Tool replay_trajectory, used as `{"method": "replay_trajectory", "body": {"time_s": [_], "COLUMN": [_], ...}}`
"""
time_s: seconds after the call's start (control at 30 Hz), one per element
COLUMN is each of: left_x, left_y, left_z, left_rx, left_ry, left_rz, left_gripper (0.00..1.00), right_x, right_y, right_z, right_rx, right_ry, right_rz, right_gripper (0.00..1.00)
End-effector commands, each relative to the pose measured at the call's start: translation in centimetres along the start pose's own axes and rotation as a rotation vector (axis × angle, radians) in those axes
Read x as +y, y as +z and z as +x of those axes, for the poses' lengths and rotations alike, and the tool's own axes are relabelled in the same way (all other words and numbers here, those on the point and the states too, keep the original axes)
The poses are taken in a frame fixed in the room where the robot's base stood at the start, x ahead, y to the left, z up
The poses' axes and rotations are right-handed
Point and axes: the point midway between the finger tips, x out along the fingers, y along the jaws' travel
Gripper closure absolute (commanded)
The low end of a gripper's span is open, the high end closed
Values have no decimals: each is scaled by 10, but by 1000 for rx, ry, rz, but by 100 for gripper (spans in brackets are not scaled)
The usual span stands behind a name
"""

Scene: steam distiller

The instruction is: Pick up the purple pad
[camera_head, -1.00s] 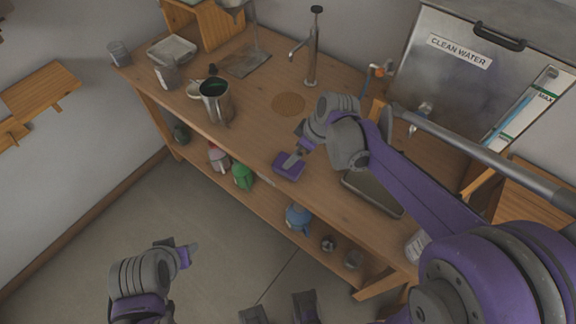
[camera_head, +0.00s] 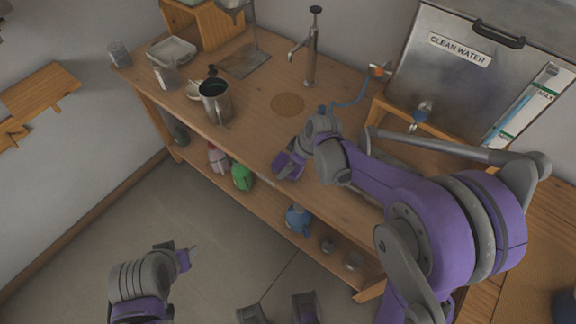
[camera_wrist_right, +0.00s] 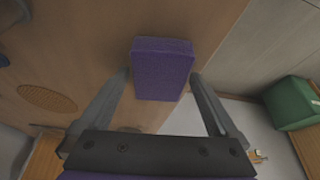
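The purple pad (camera_head: 285,170) lies near the front edge of the wooden table in the head view, partly hidden by my right gripper (camera_head: 293,157). In the right wrist view the pad (camera_wrist_right: 162,70) is a dark purple block just ahead of and between the fingertips. My right gripper (camera_wrist_right: 159,78) is open, one finger towards each side of the pad, with a gap showing on both sides. Contact with the pad is not visible. My left gripper (camera_head: 189,256) is away from the table, over the floor; its finger opening is unclear.
A metal pitcher (camera_head: 215,103) stands left of the pad, and a round cork mat (camera_head: 287,104) lies behind it. A tap (camera_head: 312,50) and the clean water tank (camera_head: 470,75) are at the back. Several bottles, including a green one (camera_head: 243,177), stand on the lower shelf.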

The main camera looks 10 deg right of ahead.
Motion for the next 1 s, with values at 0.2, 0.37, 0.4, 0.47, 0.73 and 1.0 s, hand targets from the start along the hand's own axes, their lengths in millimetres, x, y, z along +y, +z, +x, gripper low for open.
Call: {"method": "replay_trajectory", "body": {"time_s": [0.2,0.37,0.4,0.47,0.73,1.0], "left_x": [0,0,0,0,0,0], "left_y": [0,0,0,0,-1,-6], "left_z": [0,0,0,0,-2,-7], "left_rx": [0,0,0,0,1,4], "left_ry": [0,0,0,0,0,0], "left_rz": [0,0,0,0,0,0], "left_gripper": [50,50,50,50,50,50], "right_x": [0,0,0,0,0,0], "right_y": [0,0,0,0,-6,-27], "right_z": [0,0,0,0,-14,-64], "right_rx": [0,0,0,0,1,0], "right_ry": [0,0,0,0,0,0], "right_rz": [0,0,0,0,0,0], "right_gripper": [45,74,74,74,74,74]}}
